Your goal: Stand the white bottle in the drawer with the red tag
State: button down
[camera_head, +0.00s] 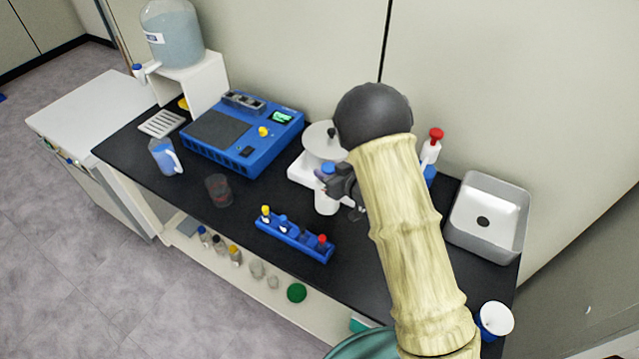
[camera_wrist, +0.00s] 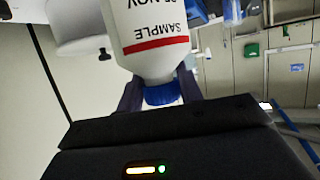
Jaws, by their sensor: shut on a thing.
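The white bottle (camera_head: 326,203) has a blue cap. In the wrist view the bottle (camera_wrist: 150,62) shows a label reading SAMPLE with a red stripe, and its blue cap (camera_wrist: 162,93) lies between my fingers. My gripper (camera_head: 335,183) is shut on the bottle near its cap and holds it above or at the black worktop, in front of the round white pan device; I cannot tell if its base touches. No drawer with a red tag can be made out in either view. My arm hides part of the worktop.
A blue rack (camera_head: 294,238) with small capped vials lies in front of the bottle. A dark beaker (camera_head: 218,190), a blue instrument (camera_head: 243,135) and a blue jug (camera_head: 165,157) stand left. A grey sink (camera_head: 489,216) is right. A white cabinet (camera_head: 95,115) stands far left; floor before it is clear.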

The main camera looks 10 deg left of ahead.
jog(key=shift+s+f, duration=0.1)
jog(key=shift+f, duration=0.85)
jog(key=shift+a+f, duration=0.1)
jog(key=shift+f, duration=0.1)
jog(key=shift+s+a, duration=0.1)
jog(key=shift+f+p, duration=0.65)
jog(key=shift+f, duration=1.5)
jog(key=c, duration=0.9)
grip_release()
